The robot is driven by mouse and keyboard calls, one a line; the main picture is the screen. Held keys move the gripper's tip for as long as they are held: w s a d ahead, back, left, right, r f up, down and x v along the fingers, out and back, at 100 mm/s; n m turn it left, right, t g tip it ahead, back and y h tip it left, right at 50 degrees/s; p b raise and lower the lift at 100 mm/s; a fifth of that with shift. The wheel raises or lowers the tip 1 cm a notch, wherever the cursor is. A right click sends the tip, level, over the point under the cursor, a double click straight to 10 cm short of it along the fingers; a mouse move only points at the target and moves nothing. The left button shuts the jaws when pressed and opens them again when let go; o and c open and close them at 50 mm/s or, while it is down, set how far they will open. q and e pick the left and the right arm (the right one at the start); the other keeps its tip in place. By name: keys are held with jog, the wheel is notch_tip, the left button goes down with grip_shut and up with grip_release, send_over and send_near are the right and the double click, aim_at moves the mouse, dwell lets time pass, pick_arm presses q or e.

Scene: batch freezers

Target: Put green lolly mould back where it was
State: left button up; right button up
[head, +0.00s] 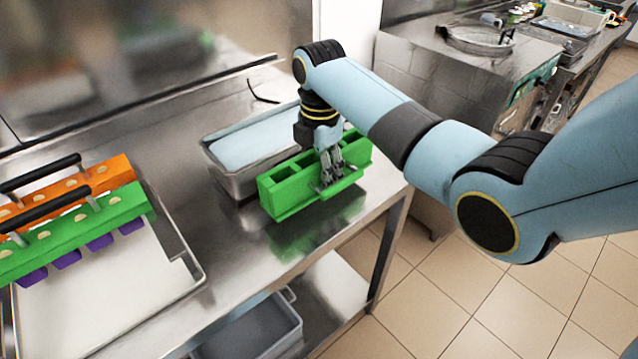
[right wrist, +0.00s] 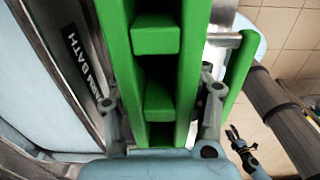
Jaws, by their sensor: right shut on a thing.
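The green lolly mould (head: 288,193) is a long block with open square slots on top and a side ledge. It is upright at the front of the steel bench, beside the metal bath. I cannot tell whether its base touches the bench. My right gripper (head: 332,178) is shut on it from above, towards its right end. In the right wrist view the mould (right wrist: 154,75) runs between the two fingers (right wrist: 158,112). A small dark claw, seemingly my left gripper (right wrist: 240,146), shows low right there; its jaw state is unclear.
The metal bath (head: 232,182), with pale blue liquid, stands right behind the mould. On the left, orange (head: 112,174) and green (head: 95,222) bars with black handles lie over a pale tray (head: 130,295). Bare bench lies between. A grey bin (head: 262,335) is below.

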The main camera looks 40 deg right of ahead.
aim_at(319, 154)
notch_tip(319, 154, down, 4)
jog(key=shift+w+a+r, duration=0.1)
jog(key=shift+w, duration=0.05)
jog(key=shift+f, duration=0.2)
jog(key=o, duration=1.4)
notch_tip(319, 154, up, 12)
jog(key=shift+r, duration=0.1)
